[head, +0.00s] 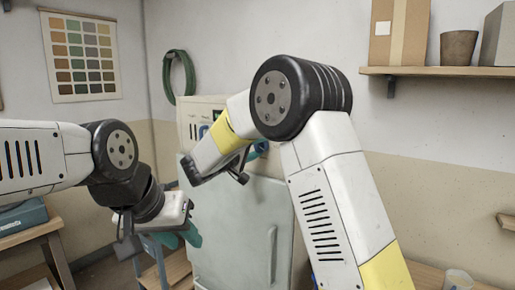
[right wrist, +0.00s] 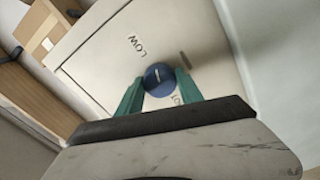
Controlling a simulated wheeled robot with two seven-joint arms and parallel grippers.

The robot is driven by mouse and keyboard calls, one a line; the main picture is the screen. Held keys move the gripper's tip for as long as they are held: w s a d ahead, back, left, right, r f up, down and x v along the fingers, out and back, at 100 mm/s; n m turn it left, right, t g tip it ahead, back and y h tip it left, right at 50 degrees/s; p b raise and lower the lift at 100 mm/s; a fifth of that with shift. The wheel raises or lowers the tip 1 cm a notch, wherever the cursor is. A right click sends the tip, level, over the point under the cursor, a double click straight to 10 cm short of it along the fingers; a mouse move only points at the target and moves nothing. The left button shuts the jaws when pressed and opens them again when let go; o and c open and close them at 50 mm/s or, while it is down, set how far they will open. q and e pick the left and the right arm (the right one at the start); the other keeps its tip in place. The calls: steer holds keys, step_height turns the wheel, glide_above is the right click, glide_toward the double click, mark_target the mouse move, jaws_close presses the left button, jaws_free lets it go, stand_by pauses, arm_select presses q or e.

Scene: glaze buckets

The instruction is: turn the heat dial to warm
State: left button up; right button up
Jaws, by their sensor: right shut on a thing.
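The heat dial (right wrist: 159,77) is a round blue knob with a short white mark on a pale panel (right wrist: 110,55). The word LOW is printed beside it; another label is partly hidden by a finger. I see no readable warm label, and which setting the mark faces is unclear. My right gripper (right wrist: 158,88) is shut on the dial, one teal finger on each side. In the head view, my right arm hides most of the dial area. My left gripper (head: 183,237) hangs in front of the cabinet's left side, with teal fingers; its opening is unclear.
The panel tops a pale green cabinet (head: 230,225) with a vertical door handle. Another blue round part (head: 203,131) shows on the panel left of my right arm.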

steer(key=m, duration=0.7)
steer(key=shift+f, duration=0.1)
steer(key=m, duration=0.6)
steer(key=shift+m, duration=0.4)
steer(key=o, duration=1.4)
steer(key=shift+s+a, duration=0.1)
steer(key=v, duration=0.7)
steer(key=shift+s+a, duration=0.2)
steer(key=shift+s, duration=0.05)
